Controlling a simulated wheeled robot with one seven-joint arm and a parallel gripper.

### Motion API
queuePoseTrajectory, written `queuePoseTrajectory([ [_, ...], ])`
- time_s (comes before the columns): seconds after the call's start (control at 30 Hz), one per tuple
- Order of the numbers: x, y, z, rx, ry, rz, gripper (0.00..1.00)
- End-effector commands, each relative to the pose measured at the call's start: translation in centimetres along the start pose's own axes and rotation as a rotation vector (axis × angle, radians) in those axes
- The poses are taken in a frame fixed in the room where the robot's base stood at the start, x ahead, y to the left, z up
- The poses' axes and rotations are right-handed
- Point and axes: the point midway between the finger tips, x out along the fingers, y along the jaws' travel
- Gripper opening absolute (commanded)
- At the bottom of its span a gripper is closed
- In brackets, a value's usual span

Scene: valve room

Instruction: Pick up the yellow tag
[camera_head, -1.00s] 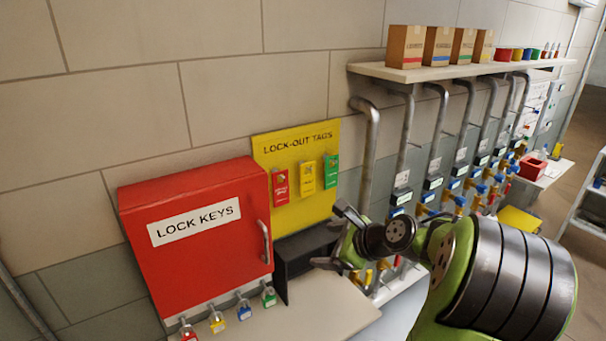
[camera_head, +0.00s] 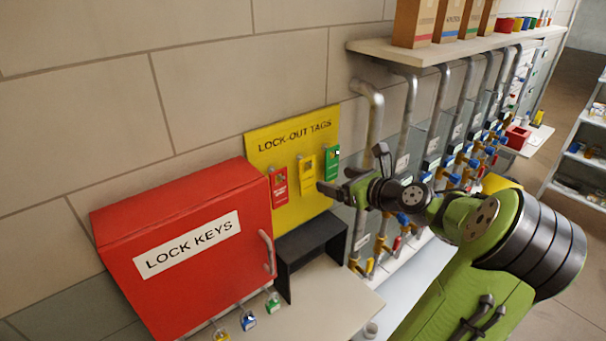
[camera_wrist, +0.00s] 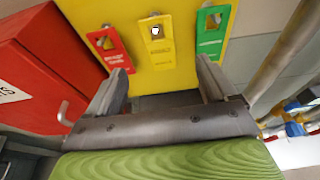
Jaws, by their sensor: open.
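The yellow tag (camera_head: 306,174) hangs in the middle of the yellow lock-out tags board (camera_head: 287,142), between a red tag (camera_head: 279,187) and a green tag (camera_head: 332,163). In the wrist view the yellow tag (camera_wrist: 156,42) hangs from a hook, ahead of the space between my fingers. My gripper (camera_head: 350,172) is open and empty, to the right of the tags in the head view. In the wrist view its two fingers (camera_wrist: 163,88) are spread wide and apart from the tag. The red tag (camera_wrist: 109,46) is beyond the left finger and the green tag (camera_wrist: 212,32) beyond the right.
A red lock keys cabinet (camera_head: 187,250) stands left of the board, with padlocks below it. A black open box (camera_head: 310,250) sits under the board. Vertical pipes (camera_head: 403,125) with valves and a shelf (camera_head: 450,50) of boxes are to the right.

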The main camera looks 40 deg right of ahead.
Motion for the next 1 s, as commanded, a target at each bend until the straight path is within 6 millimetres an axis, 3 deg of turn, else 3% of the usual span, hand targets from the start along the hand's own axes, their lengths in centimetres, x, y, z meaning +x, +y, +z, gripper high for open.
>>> queuePoseTrajectory([
  [0.2,5.5,0.1,0.0,-0.002,-0.002,0.005,0.85],
  [0.37,7.3,0.1,-0.1,-0.001,0.0,0.002,0.85],
  [0.6,11.6,0.4,-0.1,-0.002,-0.001,0.003,0.85],
  [0.87,12.2,0.3,-0.2,-0.002,0.001,-0.001,0.85],
  [1.0,12.2,0.3,-0.2,-0.002,0.001,-0.001,0.67],
])
